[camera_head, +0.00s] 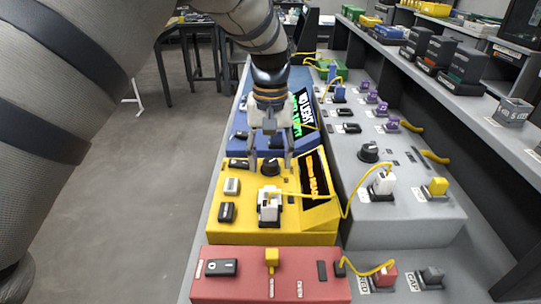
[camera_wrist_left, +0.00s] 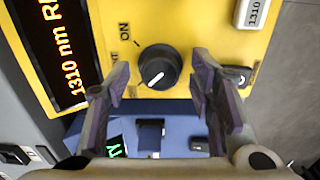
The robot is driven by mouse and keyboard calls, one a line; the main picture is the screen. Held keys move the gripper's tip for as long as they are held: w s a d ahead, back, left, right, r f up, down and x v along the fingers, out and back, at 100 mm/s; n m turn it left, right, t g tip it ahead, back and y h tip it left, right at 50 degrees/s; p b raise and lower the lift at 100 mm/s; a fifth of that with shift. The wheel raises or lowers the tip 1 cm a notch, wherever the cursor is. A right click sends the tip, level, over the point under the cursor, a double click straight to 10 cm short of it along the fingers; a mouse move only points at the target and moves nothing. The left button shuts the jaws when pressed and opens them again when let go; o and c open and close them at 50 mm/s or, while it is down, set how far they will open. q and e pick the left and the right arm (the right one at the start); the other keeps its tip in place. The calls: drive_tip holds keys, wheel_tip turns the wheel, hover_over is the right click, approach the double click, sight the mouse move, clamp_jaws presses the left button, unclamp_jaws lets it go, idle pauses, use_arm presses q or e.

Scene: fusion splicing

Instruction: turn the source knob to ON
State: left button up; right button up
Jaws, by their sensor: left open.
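The source knob (camera_head: 270,166) is a round black dial on the yellow box (camera_head: 254,208). In the left wrist view the knob (camera_wrist_left: 159,67) has a white mark slanting to its lower left, while the ON label (camera_wrist_left: 125,31) sits at its upper left. A second label left of the knob is partly hidden by a finger. My left gripper (camera_head: 270,158) is open above the yellow box, its fingers pointing down on either side of the knob. In the wrist view the left gripper (camera_wrist_left: 160,77) shows gaps between both fingers and the knob. My right gripper is not in view.
The yellow box carries an orange-lit display (camera_head: 315,181) and a white connector (camera_head: 269,205) with a yellow cable. A blue box (camera_head: 243,137) lies behind, a red box (camera_head: 270,276) in front. A grey panel with another black knob (camera_head: 368,152) is to the right.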

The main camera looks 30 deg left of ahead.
use_arm(q)
drive_tip(key=c, duration=1.2)
drive_tip(key=shift+o, duration=0.2)
drive_tip(key=shift+m, duration=0.4)
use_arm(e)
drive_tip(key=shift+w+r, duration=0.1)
use_arm(q)
drive_tip(key=m, duration=0.3)
drive_tip(key=shift+r+p, duration=0.1)
drive_tip(key=shift+p, duration=0.25)
drive_tip(key=m, duration=1.4)
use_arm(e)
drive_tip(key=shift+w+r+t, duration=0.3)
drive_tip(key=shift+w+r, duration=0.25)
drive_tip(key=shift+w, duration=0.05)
